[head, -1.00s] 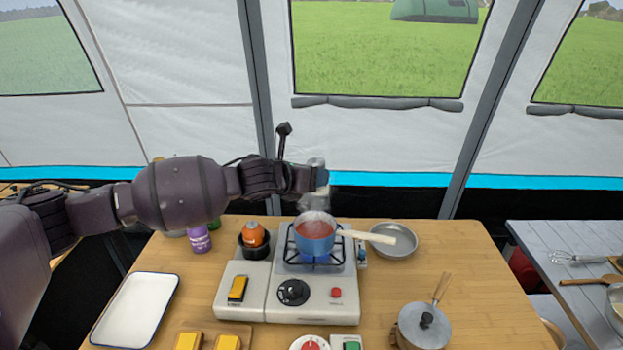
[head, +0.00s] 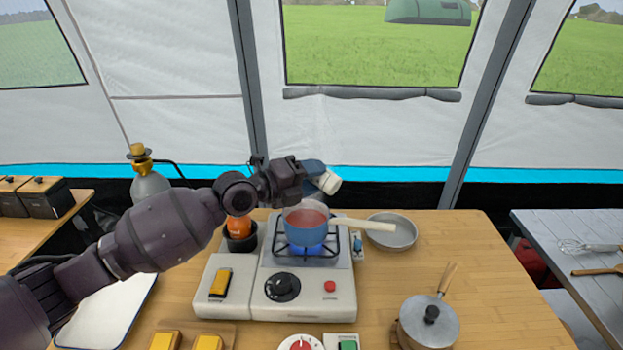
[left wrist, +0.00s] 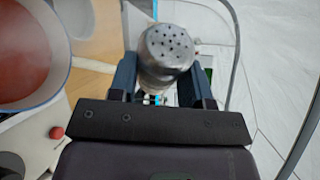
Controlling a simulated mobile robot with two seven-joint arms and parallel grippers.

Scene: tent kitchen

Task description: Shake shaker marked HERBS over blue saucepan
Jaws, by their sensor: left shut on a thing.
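The blue saucepan (head: 306,238) stands on the stove with red contents and a pale handle pointing right. My left gripper (head: 314,174) is just above and behind the saucepan, shut on a shaker (head: 331,184). The shaker is tilted, its pale end pointing right and down in the head view. In the left wrist view the shaker (left wrist: 167,50) shows a metal top with holes between the fingers (left wrist: 160,85). No marking on it is readable. The saucepan (left wrist: 62,45) is at the left of that view. My right gripper is not in view.
The stove (head: 310,300) has a blue flame under the saucepan. An orange item (head: 238,230) sits in a black bowl to the left. A metal pan (head: 392,238) lies to the right, a lidded pot (head: 432,325) in front.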

